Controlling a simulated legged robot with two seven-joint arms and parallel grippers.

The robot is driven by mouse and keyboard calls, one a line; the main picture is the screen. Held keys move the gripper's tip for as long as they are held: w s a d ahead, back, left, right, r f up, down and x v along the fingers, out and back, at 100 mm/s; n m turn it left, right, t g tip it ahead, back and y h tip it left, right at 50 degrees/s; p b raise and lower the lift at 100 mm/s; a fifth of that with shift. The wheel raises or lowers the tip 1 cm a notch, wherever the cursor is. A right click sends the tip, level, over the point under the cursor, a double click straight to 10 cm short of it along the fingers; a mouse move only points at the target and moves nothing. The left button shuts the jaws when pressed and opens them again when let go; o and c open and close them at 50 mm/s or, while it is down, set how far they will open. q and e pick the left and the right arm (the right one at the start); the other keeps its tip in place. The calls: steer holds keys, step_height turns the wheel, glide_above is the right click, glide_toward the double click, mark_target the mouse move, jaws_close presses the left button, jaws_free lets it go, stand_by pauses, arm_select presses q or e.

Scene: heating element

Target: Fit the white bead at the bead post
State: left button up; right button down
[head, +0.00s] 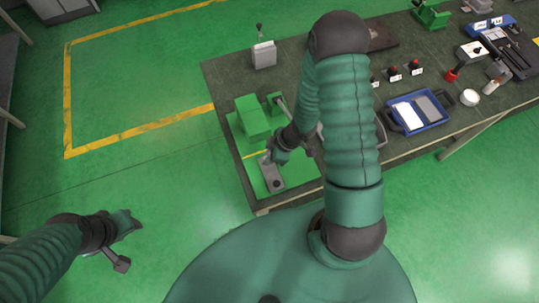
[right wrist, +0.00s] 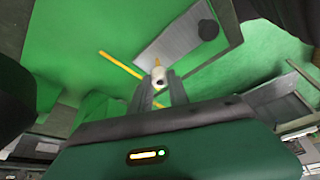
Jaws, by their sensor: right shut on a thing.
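My right gripper (right wrist: 158,82) is shut on the white bead (right wrist: 158,75), which shows between its fingertips in the right wrist view. A small orange tip (right wrist: 157,61) shows right at the bead's far side; I cannot tell whether it is the bead post or whether the bead touches it. In the head view my right gripper (head: 270,157) is low over the green fixture (head: 250,165), at the end of a grey plate (head: 270,178); the bead is too small to make out there. My left gripper (head: 126,224) is off the table at the left, its jaws unclear.
The grey plate (right wrist: 178,38) carries a dark round knob or hole (right wrist: 208,29). A green block (head: 252,117) stands on the fixture behind the gripper. A grey switch box (head: 264,55) is at the back, a blue tray (head: 417,112) to the right. The table's front edge is close.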

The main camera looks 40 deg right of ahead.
steer(key=shift+s+a, duration=0.1)
steer(key=shift+a, duration=0.1)
steer(key=shift+d, duration=0.3)
steer(key=shift+p, duration=0.3)
steer(key=shift+a, duration=0.15)
stand_by(0.5)
steer(key=shift+f+b, duration=0.8)
steer(key=shift+f, duration=0.7)
